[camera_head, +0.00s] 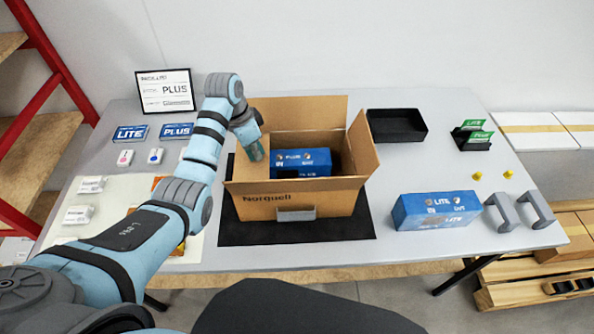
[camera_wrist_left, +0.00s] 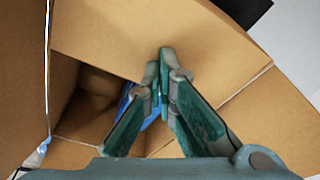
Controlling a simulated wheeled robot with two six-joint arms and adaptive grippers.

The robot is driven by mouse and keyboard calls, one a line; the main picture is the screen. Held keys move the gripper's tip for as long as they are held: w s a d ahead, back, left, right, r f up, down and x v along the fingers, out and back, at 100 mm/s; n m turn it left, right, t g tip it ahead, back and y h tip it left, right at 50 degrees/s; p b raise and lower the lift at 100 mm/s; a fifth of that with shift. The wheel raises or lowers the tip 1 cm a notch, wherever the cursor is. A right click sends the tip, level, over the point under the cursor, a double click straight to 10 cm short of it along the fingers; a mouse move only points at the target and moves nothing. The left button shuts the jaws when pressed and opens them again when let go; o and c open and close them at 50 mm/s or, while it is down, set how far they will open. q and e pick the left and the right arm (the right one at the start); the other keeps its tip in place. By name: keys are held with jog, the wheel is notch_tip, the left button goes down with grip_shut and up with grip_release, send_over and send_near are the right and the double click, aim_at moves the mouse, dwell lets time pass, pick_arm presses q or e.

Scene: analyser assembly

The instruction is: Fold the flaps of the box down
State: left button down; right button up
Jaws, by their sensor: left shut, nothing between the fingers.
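The open cardboard box (camera_head: 330,203) stands on a black mat (camera_head: 352,228) in the middle of the table. Its back flap (camera_head: 315,108) and right flap (camera_head: 361,146) stand up, and its front flap (camera_head: 290,184) slants outward. The left side is partly hidden by my left arm. A blue PLUS box (camera_head: 289,157) sits inside. My left gripper (camera_head: 256,152) is over the box's left side, pointing down, its fingers shut and empty. In the left wrist view the fingertips (camera_wrist_left: 164,58) are in front of a cardboard panel (camera_wrist_left: 215,45); contact is unclear. My right gripper is out of view.
A blue LITE box (camera_head: 436,210) and two grey handles (camera_head: 520,211) lie on the right. A black tray (camera_head: 397,126) and a green card holder (camera_head: 472,136) are at the back right. A sign (camera_head: 165,92) and small packs stand on the left.

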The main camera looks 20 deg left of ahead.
pick_arm(q)
jog(key=shift+f, duration=0.15)
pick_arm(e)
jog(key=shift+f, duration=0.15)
pick_arm(q)
jog(key=p+v, duration=0.1)
jog(key=v, duration=0.1)
jog(key=p+v, duration=0.1)
jog(key=p, duration=0.1)
jog(key=w+p+v, duration=0.1)
jog(key=p+v, duration=0.1)
jog(key=shift+d+r, duration=0.35)
jog(key=shift+r, duration=0.05)
jog(key=shift+v, duration=1)
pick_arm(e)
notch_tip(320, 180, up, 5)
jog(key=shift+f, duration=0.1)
pick_arm(q)
jog(key=shift+d, duration=0.15)
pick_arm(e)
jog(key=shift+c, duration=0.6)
